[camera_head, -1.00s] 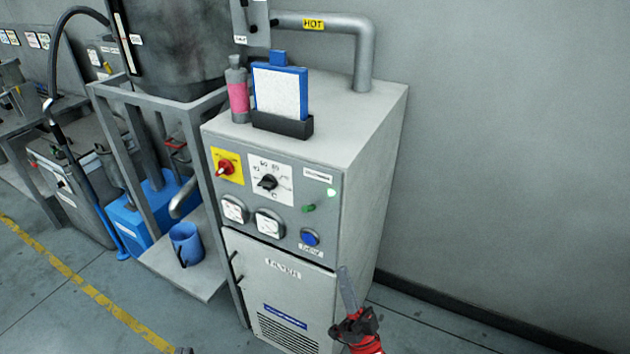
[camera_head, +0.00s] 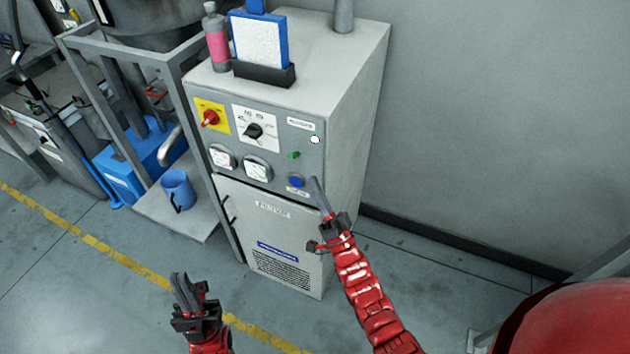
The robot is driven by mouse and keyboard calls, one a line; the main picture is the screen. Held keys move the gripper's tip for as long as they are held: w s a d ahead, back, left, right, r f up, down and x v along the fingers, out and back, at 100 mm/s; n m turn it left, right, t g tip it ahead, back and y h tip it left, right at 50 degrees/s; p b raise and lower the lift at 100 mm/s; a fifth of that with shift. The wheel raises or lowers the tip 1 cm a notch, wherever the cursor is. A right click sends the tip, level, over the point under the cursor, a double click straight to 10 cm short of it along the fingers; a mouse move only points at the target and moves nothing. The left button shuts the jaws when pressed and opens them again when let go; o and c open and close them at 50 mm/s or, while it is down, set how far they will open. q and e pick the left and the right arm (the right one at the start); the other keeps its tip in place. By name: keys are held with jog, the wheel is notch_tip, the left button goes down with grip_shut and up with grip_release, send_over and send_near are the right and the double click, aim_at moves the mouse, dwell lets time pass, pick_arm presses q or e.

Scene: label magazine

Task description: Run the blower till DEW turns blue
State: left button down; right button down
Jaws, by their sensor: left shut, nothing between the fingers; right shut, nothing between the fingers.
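The grey cabinet (camera_head: 345,110) has a sloped control panel on its front. The panel bears a red knob on a yellow plate (camera_head: 210,118), a black pointer dial (camera_head: 254,131), two white round gauges, a green switch (camera_head: 294,155), a pale lit lamp (camera_head: 315,139) and a blue round button or lamp (camera_head: 297,181). The labels are too small to read surely, so I cannot tell which is DEW. My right gripper (camera_head: 319,194) is shut and empty, its tips just right of the blue round part; contact is unclear. My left gripper (camera_head: 184,290) is shut and empty over the floor, lower left.
A pink-banded bottle (camera_head: 217,42) and a blue-framed white panel (camera_head: 259,40) in a black holder stand on the cabinet. A blue mug (camera_head: 178,187) sits on a low shelf to its left. A large red rounded thing (camera_head: 575,320) fills the lower right corner.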

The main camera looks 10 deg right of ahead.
aim_at(295, 155)
jog(key=p+x, duration=0.3)
jog(key=x, duration=0.5)
jog(key=shift+w+p, duration=0.1)
jog(key=shift+p, duration=0.3)
